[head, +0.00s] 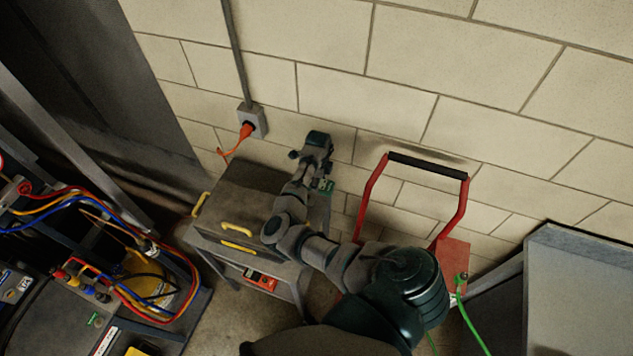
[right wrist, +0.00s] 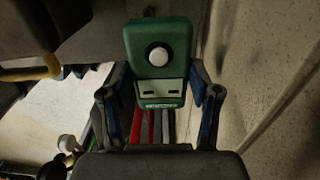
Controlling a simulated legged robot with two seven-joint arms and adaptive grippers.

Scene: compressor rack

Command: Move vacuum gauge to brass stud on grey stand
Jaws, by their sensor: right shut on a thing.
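The vacuum gauge (right wrist: 160,45) is a green box with a round white button and a pale panel with two dark slots. It sits between the two fingers of my right gripper (right wrist: 160,100) in the right wrist view, and the gripper is shut on it. In the head view my right gripper (head: 320,170) is by the wall, beyond the right end of a grey stand (head: 255,205). A small green patch of the gauge (head: 326,186) shows beside it. I cannot make out a brass stud on the stand. My left gripper is not in view.
The stand has yellow handles (head: 237,228). A wall outlet with an orange plug (head: 247,128) is above it. A red hand truck (head: 462,205) stands right of my arm. A rack with coloured hoses (head: 135,225) is at left. A grey cabinet (head: 580,275) is at right.

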